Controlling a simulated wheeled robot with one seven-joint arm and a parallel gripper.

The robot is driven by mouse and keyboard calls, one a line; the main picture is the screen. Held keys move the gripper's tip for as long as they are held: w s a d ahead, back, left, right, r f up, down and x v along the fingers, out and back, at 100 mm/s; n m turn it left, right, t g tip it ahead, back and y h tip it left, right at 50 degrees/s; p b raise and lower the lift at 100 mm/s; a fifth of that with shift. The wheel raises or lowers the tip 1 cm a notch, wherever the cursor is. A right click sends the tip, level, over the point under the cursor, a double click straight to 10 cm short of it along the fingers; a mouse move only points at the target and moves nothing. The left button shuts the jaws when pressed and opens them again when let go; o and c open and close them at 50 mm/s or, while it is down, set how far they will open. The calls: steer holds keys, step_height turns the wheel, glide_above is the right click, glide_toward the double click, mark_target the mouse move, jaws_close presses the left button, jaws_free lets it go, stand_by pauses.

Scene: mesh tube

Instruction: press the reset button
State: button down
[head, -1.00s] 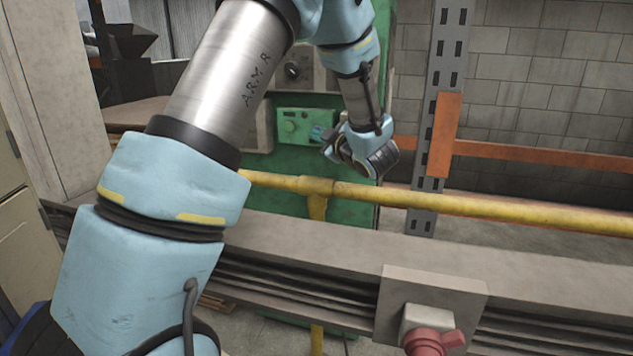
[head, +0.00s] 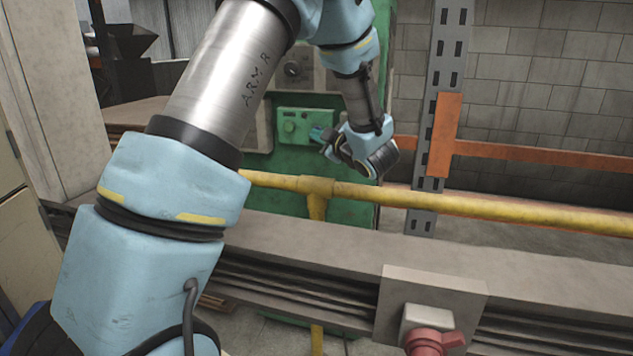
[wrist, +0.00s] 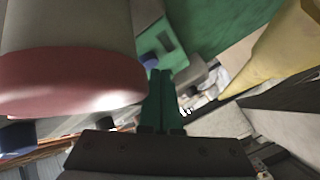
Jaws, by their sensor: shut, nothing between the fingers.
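A green control box (head: 296,126) is on the front of the green machine, with a round green button (head: 289,127) on its left part. My gripper (head: 318,133) is in front of the right part of this box and covers some of it. In the wrist view my gripper (wrist: 158,73) is shut and empty, its dark green fingers together. A small blue part (wrist: 149,62) on a green surface shows just beyond the fingertips; it may be the reset button, but I see no readable label. I cannot tell whether the fingertips touch it.
A yellow rail (head: 430,202) crosses below my gripper. A grey beam (head: 330,250) with a red knob (head: 432,341) lies nearer. A grey upright (head: 437,110) stands at right. In the wrist view a pale cylinder with a red end (wrist: 70,83) is close on the left.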

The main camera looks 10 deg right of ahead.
stand_by(0.4)
steer(key=shift+w+d, duration=0.25)
steer(key=shift+w, duration=0.1)
steer(key=shift+s+a, duration=0.2)
steer(key=shift+s, duration=0.15)
stand_by(0.4)
steer(key=s+a+b, duration=0.1)
steer(key=s+a, duration=0.2)
steer(key=s, duration=0.2)
steer(key=shift+s+b, duration=0.15)
steer(key=shift+b, duration=0.15)
stand_by(0.5)
